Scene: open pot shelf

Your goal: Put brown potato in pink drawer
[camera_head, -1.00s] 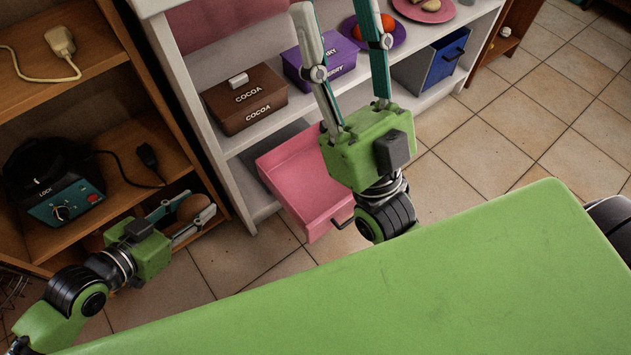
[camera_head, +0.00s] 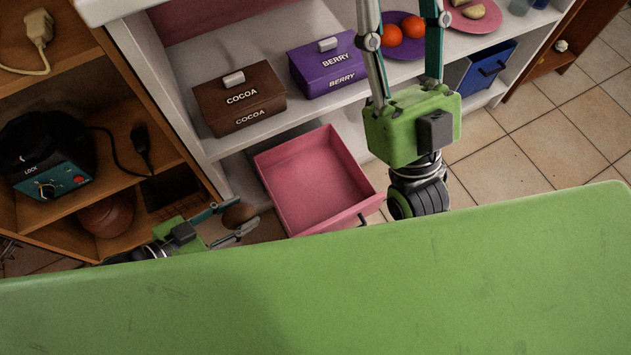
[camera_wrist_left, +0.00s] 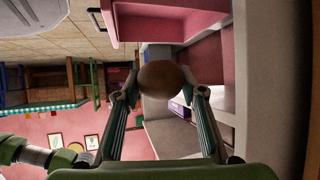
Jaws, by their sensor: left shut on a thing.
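The brown potato (camera_head: 238,215) is held between the fingertips of my left gripper (camera_head: 236,218), low at the left of the pink drawer. In the left wrist view the potato (camera_wrist_left: 160,79) sits between both fingertips. The pink drawer (camera_head: 312,183) is pulled open and empty, below the shelf with the boxes. It also shows at the top of the left wrist view (camera_wrist_left: 165,22), a little apart from the potato. My right gripper (camera_head: 405,30) has its fingers spread wide over the shelf, to the right of the drawer; its tips run out of the picture at the top.
A brown cocoa box (camera_head: 238,97) and a purple berry box (camera_head: 328,66) stand on the white shelf. A blue drawer (camera_head: 490,66) is at the right. The wooden shelf (camera_head: 70,225) at the left holds an appliance (camera_head: 50,160). My green body covers the front.

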